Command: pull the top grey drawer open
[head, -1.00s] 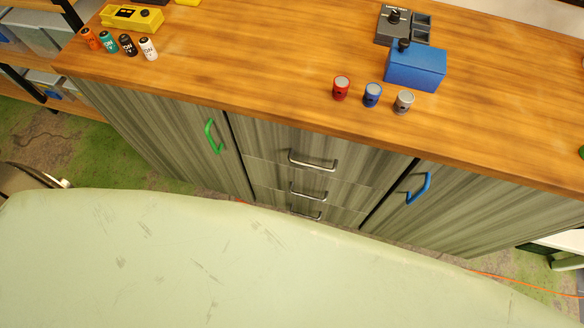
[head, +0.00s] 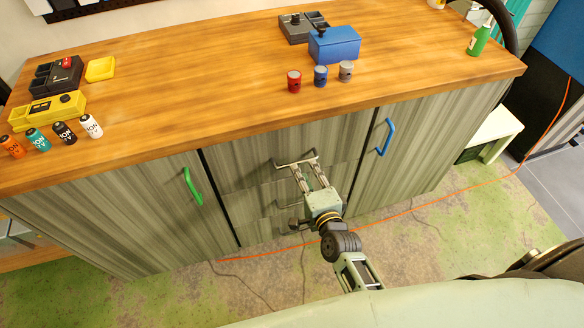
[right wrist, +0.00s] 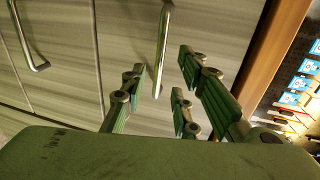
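The top grey drawer (head: 240,155) has a streaked grey front under the wooden worktop and looks closed. Its metal bar handle (head: 286,163) is partly overlapped by my right gripper (head: 305,168), which reaches up to it from below in the head view. In the right wrist view, the handle (right wrist: 164,40) stands between the spread fingers of my right gripper (right wrist: 162,72). There is a gap on both sides, and the fingers look open and not clamped on it. My left gripper is not in view.
Two lower drawers sit beneath, partly hidden by my right arm. A green-handled door (head: 193,187) is at left and a blue-handled door (head: 384,137) at right. Small cans, a blue box (head: 334,45) and batteries stand on the worktop (head: 200,80). An orange cable (head: 440,197) crosses the floor.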

